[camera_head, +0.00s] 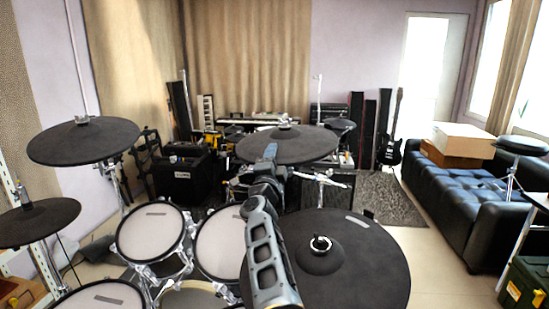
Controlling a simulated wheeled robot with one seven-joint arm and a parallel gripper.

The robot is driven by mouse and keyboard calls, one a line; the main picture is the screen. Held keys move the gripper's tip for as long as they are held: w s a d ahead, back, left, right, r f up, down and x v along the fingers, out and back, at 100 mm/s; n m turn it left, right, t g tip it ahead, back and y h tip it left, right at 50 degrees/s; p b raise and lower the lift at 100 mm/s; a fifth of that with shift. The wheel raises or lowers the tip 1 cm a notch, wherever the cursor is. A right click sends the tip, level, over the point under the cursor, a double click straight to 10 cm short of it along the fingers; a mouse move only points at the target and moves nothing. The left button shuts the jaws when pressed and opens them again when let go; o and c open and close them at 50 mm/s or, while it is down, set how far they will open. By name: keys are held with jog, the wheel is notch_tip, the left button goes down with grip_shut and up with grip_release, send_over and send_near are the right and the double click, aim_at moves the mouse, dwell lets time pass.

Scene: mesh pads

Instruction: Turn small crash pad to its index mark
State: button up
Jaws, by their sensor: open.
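Several dark cymbal pads stand around the drum kit, and I cannot tell for sure which is the small crash pad. One pad (308,149) is straight beyond my arm at the centre, with a pale fitting on top. A similar pad (70,146) is at the left, and a lower one (38,222) is at the left edge. A large pad (365,265) is close at the front right. My gripper (270,152) reaches up to the centre pad's near side in the picture; contact is unclear. It is open, with its fingers small and dark against the pad. No index mark is clear.
White mesh drum pads (150,236) fill the front left. A black amplifier (183,177) and a keyboard (258,118) stand behind. A black sofa (465,195) with boxes (463,140) is at the right. Open floor and a grey rug (388,199) lie between kit and sofa.

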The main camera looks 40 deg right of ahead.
jog(key=v, duration=0.7)
jog(key=shift+s+a, duration=0.2)
jog(key=shift+s, duration=0.05)
jog(key=shift+s+f, duration=0.1)
jog(key=shift+f, duration=0.1)
